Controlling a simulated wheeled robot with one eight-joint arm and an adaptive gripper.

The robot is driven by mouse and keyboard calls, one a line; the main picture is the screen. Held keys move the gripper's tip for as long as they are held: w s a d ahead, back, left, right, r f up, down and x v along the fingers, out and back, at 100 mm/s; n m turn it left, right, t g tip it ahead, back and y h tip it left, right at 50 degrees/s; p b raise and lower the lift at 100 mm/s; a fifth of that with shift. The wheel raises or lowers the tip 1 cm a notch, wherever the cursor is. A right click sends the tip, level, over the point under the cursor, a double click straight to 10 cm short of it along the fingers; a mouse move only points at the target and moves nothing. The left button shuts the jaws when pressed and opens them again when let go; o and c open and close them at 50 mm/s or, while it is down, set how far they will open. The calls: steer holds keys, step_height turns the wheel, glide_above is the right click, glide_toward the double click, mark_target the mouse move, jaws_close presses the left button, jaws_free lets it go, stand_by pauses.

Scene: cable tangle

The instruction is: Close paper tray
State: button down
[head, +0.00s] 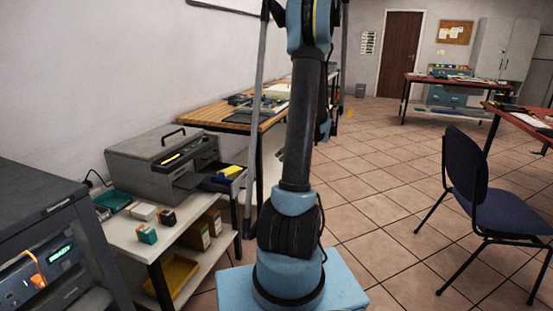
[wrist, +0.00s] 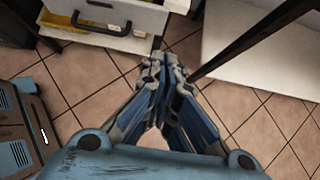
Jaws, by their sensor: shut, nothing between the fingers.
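The grey printer (head: 163,158) stands on a white table by the left wall. Its paper tray (head: 236,184) sticks out at the right side, with something yellow in it. In the wrist view a pale drawer-like front with a dark handle (wrist: 103,28) shows at the top left; it looks like this tray, but I cannot be sure. My gripper (wrist: 170,62) is shut and empty, its fingertips to the right of and below that handle and apart from it. In the head view my gripper is mostly hidden behind my arm.
Small boxes (head: 147,234) stand at the front of the white table, and a yellow bin (head: 175,280) is on its lower shelf. A wooden workbench (head: 205,113) stands behind. A dark chair (head: 480,195) is at the right. The tiled floor between is clear.

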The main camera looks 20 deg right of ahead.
steer(key=w+a+f, duration=0.5)
steer(key=a, duration=0.3)
steer(key=shift+w+f, duration=0.3)
steer(key=shift+f, duration=0.05)
